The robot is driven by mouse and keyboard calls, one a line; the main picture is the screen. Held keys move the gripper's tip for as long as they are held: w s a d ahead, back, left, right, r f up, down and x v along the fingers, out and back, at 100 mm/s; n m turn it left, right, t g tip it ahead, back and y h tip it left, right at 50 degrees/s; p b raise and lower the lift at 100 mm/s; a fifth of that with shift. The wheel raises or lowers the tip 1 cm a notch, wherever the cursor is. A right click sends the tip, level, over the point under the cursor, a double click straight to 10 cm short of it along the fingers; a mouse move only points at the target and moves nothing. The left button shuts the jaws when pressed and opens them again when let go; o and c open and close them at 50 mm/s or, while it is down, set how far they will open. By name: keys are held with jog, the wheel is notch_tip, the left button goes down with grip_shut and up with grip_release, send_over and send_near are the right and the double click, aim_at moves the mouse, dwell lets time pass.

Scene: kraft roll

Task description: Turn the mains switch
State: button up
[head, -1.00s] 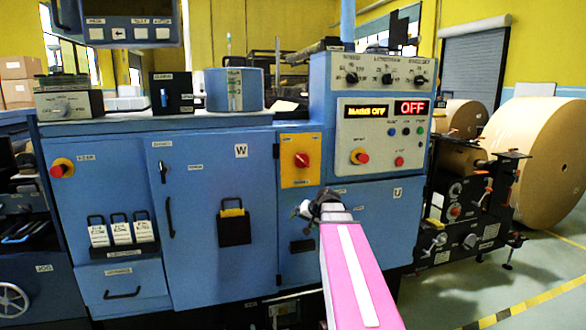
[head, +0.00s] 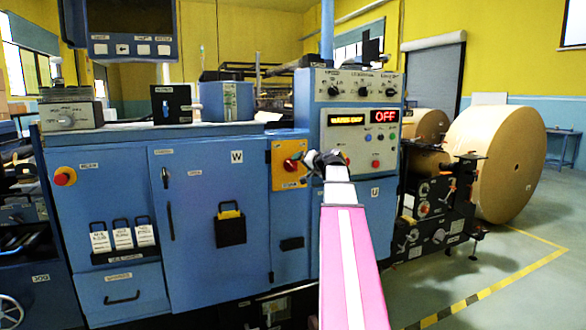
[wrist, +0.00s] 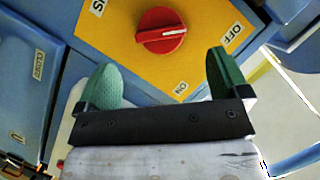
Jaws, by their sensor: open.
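The mains switch is a red rotary knob (wrist: 161,30) on a yellow plate (wrist: 120,22) on the blue cabinet. In the wrist view its white line points toward the OFF label (wrist: 232,34), and an ON label (wrist: 181,88) sits lower on the plate. In the head view the switch (head: 289,165) is partly beside my gripper (head: 325,160). My gripper, with green finger pads (wrist: 160,80), is open and empty. The knob lies just beyond the fingertips, roughly between them, and no contact shows.
The display panel (head: 361,119) above reads MAINS OFF and OFF. A red emergency button (head: 65,176) is at the left of the cabinet. A large kraft roll (head: 497,160) stands to the right. Open floor lies at the lower right.

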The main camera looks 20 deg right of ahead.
aim_at(294, 166)
jog(key=x, duration=0.7)
jog(key=c, duration=0.9)
